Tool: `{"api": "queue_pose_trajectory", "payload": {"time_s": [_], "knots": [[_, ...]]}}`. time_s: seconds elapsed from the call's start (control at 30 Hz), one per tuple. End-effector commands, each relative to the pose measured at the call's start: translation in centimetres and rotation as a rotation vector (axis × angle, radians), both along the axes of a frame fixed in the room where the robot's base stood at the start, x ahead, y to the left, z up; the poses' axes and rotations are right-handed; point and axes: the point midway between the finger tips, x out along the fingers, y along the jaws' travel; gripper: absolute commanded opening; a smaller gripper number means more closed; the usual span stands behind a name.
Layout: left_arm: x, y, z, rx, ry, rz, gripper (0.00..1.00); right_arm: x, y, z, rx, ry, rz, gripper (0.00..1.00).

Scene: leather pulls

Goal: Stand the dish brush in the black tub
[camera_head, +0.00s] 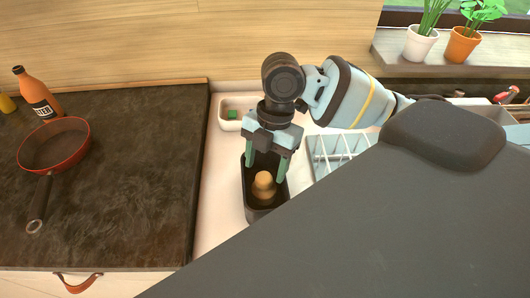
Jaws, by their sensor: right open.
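The black tub (262,213) stands on the pale counter strip right of the dark worktop. A tan, rounded wooden piece (264,184), which looks like part of the dish brush, is inside the tub; the rest of it is hidden by the tub walls. My right gripper (266,174) points down over the tub with its two green fingers apart at the tub's sides, the tan piece between and below them. It appears to hold nothing. My left gripper is not in view.
A small white dish (231,114) with a green item (232,114) sits behind the tub. A pale divided rack (335,150) stands to the right. My dark body hides the lower right.

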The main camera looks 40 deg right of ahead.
Motion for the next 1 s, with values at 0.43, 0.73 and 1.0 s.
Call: {"api": "queue_pose_trajectory", "payload": {"time_s": [0.43,0.73,1.0], "knots": [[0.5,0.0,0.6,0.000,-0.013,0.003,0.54,0.6,-1.4,5.5,-0.001,-0.003,-0.001,0.61],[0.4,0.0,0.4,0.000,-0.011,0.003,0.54,0.6,-1.4,5.6,0.000,-0.001,0.000,0.61],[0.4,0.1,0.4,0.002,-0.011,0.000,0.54,0.6,-1.4,5.6,0.001,-0.002,-0.001,0.61]]}}
